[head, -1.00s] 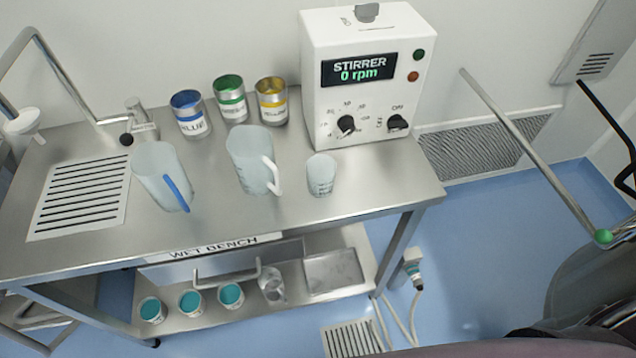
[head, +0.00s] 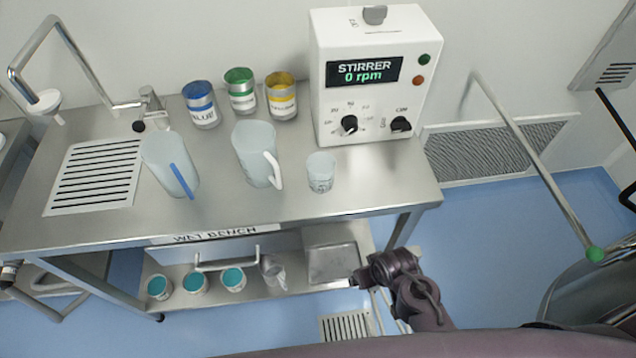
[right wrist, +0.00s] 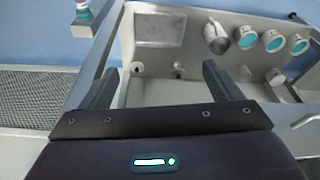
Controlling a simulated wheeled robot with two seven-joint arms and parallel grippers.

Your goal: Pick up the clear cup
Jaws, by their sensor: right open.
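A clear cup (head: 274,271) is on the lower shelf of the bench, right of the teal-filled cups, and looks tilted. It also shows in the right wrist view (right wrist: 215,38), beyond the fingers and toward the upper right. My right gripper (head: 357,281) is near the right end of the lower shelf, to the right of the cup and apart from it. In the right wrist view its two fingers (right wrist: 158,84) are spread with nothing between them. My left gripper is not in view.
Several teal-filled cups (head: 195,282) and a flat metal tray (head: 332,263) share the lower shelf (head: 215,311). Above, the bench top (head: 330,208) carries two jugs (head: 256,150), a small beaker (head: 320,172), paint tins and the stirrer box (head: 368,75). A bench leg stands near my right arm.

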